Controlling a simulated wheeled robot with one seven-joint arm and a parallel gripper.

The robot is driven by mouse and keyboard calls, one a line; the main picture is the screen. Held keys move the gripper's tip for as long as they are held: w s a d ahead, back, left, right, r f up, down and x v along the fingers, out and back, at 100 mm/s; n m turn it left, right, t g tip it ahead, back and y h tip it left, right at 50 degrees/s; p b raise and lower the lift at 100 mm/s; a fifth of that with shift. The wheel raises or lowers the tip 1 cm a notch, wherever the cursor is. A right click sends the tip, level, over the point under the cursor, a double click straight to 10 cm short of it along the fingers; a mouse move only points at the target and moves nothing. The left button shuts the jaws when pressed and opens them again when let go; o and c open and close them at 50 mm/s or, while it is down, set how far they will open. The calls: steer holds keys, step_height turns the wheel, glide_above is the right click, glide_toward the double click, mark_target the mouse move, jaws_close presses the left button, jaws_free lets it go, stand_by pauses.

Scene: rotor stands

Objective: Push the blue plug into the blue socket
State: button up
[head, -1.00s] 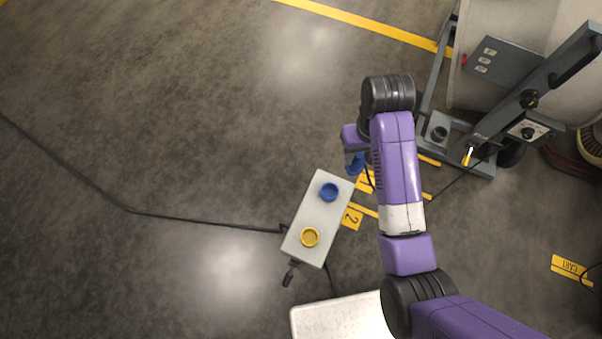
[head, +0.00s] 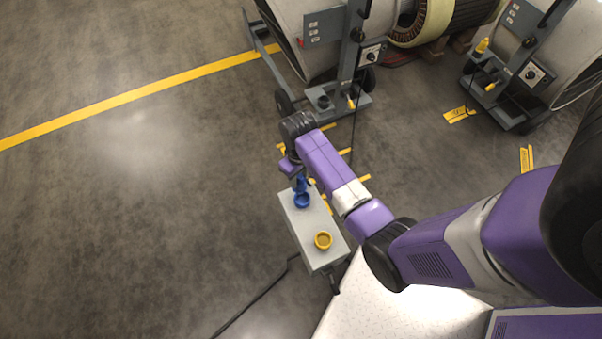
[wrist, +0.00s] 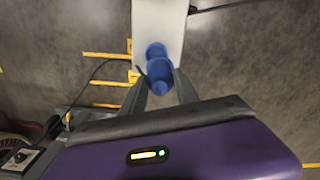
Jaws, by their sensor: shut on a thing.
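My gripper (wrist: 162,90) is shut on the blue plug (wrist: 159,74), which sits between its two fingers in the wrist view. The blue plug also shows in the head view (head: 300,184), at the far end of the grey box. The blue socket (head: 302,201) is a round blue ring on top of that box. In the wrist view the blue socket (wrist: 155,49) lies just beyond the plug and is partly covered by it. The plug appears close to the socket; I cannot tell whether it touches it or enters it.
The grey box (head: 313,222) also bears a yellow socket (head: 323,240) nearer to me. A white speckled surface (head: 385,305) is at the bottom. Grey wheeled stands with large drums fill the top right. Cables cross the floor; open floor is at left.

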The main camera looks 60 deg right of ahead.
steer(key=shift+s+d+f, duration=0.3)
steer(key=shift+d+f, duration=0.05)
steer(key=shift+f+b, duration=2.7)
steer(key=shift+b, duration=0.25)
steer(key=shift+r, duration=0.15)
steer(key=shift+f, duration=0.25)
steer(key=shift+f, duration=0.25)
steer(key=shift+f, duration=0.35)
steer(key=shift+f, duration=0.25)
steer(key=shift+f+b, duration=0.9)
steer(key=shift+f, duration=0.35)
